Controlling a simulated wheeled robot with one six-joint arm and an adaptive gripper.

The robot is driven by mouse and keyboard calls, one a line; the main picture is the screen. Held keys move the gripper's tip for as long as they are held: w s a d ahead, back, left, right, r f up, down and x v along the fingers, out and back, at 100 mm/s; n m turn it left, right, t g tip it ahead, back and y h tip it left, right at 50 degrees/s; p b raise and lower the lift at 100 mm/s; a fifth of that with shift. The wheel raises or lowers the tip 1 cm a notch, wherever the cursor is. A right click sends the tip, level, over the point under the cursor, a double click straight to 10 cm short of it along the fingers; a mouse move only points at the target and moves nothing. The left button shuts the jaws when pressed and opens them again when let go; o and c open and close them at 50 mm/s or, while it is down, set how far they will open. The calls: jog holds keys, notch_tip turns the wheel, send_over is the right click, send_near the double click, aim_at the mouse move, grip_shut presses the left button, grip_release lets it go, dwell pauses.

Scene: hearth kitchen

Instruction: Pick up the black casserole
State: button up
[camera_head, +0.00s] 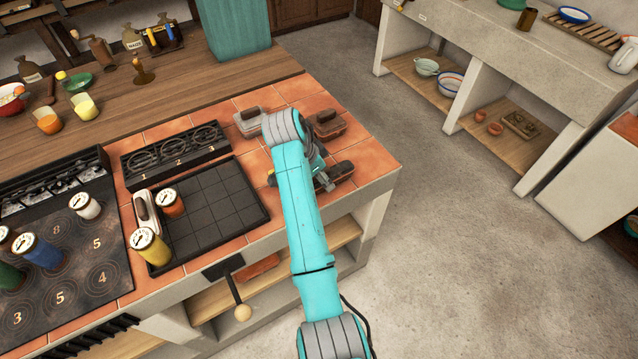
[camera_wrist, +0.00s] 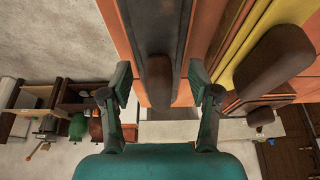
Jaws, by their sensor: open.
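A dark, low item, apparently the black casserole (camera_head: 344,170), lies on the orange tiled counter near its right end, partly hidden by my arm in the head view. My gripper (camera_head: 324,180) is at this item. In the wrist view my gripper (camera_wrist: 159,82) is open, with its two fingers apart on either side of a brown handle (camera_wrist: 156,80). The handle sits on a long dark surface, which seems to be the casserole. I cannot tell whether the fingers touch it.
A brown block with a dark handle (camera_head: 328,124) and a grey one (camera_head: 248,122) stand close behind. A burner strip (camera_head: 175,150) and a black grid tray (camera_head: 225,205) lie left. The floor at right is clear.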

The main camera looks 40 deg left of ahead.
jog(key=shift+w+f, duration=0.15)
jog(key=shift+f, duration=0.35)
grip_shut()
jog(key=shift+r, duration=0.1)
